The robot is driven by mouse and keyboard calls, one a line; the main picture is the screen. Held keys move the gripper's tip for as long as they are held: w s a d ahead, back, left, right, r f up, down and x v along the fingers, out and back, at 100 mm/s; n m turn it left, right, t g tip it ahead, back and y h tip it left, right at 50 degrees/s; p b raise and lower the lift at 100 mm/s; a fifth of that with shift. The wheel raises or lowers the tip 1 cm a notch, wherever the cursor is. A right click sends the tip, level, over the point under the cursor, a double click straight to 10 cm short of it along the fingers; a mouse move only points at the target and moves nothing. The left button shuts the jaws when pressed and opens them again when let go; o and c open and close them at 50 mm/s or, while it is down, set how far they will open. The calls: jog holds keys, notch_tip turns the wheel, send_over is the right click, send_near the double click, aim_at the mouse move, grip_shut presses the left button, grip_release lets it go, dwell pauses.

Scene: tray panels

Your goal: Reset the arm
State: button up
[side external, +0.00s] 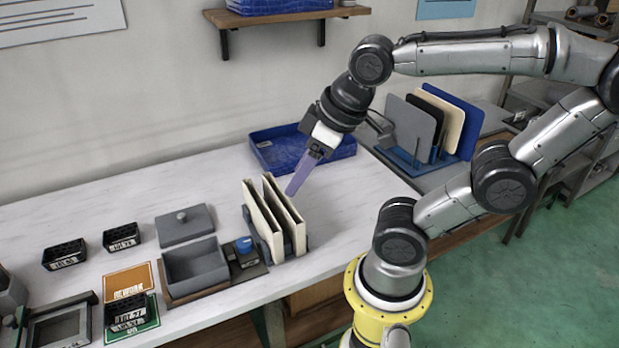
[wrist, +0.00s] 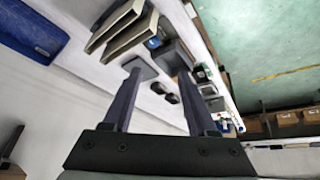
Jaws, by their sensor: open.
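My gripper (side external: 296,188) hangs tilted above the white table, with its purple fingers pointing down and left. It is just to the right of and above two cream panels (side external: 284,214) that stand upright in a dark holder (side external: 300,243). In the wrist view my gripper (wrist: 160,77) has its two fingers spread apart with nothing between them. The cream panels (wrist: 122,32) show beyond the fingers at the top of that view. From the side view I cannot tell whether a fingertip touches a panel; it looks apart.
A blue tray (side external: 345,148) lies behind my gripper, and a rack with several coloured panels (side external: 455,120) stands to the right. A grey open box (side external: 195,268), its lid (side external: 186,226) and small black racks (side external: 121,237) are on the left. A wall shelf (side external: 285,17) is above.

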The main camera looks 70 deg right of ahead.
jog(key=shift+s+f+m, duration=0.4)
jog(key=shift+s+f, duration=0.15)
jog(key=shift+s, duration=0.25)
dwell(0.9)
